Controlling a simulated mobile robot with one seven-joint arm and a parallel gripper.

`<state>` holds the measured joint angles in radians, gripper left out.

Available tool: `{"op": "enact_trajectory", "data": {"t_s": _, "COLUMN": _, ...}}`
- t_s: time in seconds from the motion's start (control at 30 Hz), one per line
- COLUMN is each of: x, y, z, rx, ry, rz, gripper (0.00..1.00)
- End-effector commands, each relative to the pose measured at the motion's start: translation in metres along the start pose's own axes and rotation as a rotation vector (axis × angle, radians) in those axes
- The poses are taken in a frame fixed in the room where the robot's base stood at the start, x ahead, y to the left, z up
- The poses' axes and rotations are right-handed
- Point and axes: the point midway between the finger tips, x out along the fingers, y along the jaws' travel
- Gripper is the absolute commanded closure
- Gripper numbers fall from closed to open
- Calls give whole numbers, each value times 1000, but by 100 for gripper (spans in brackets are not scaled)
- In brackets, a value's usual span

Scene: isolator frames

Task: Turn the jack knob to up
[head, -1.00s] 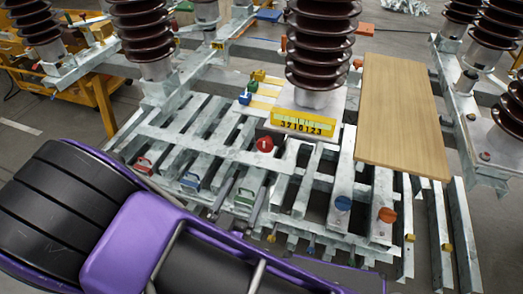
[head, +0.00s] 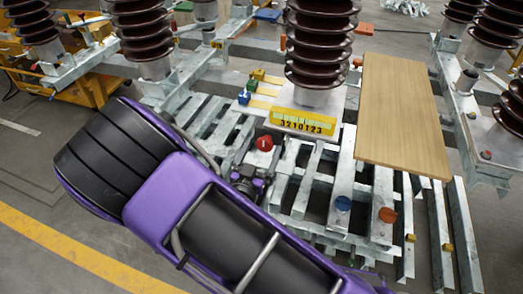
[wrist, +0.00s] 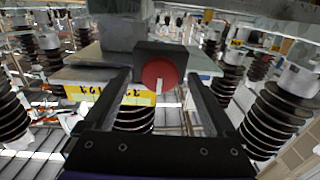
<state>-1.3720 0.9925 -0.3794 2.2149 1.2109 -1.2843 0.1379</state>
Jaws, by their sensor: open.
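A round red knob (head: 264,143) sits on the metal frame just left of the yellow number plate. No label naming it as the jack knob can be read. In the wrist view the red knob (wrist: 158,72) is on a dark square housing, with a white mark at its lower edge in the picture. My gripper (head: 257,171) is just in front of and below the knob in the head view. In the wrist view the fingers of my gripper (wrist: 160,84) are open, one on each side of the knob. No contact shows, and the remaining gap in depth is unclear.
A yellow plate with digits (head: 303,121) stands beneath a brown insulator (head: 318,50). A wooden board (head: 403,115) lies at right. Metal bars surround my gripper.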

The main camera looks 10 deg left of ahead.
Motion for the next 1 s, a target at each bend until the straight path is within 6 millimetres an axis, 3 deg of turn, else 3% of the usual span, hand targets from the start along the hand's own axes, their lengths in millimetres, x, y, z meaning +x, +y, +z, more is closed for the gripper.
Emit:
{"op": "enact_trajectory", "data": {"t_s": 0.07, "x": 0, "y": 0, "z": 0, "rx": 0, "ry": 0, "rz": 0, "gripper": 10}}
{"op": "enact_trajectory", "data": {"t_s": 0.53, "x": 0, "y": 0, "z": 0, "rx": 0, "ry": 0, "rz": 0, "gripper": 95}}
{"op": "enact_trajectory", "data": {"t_s": 1.0, "x": 0, "y": 0, "z": -1, "rx": -119, "ry": 1, "rz": 0, "gripper": 96}}
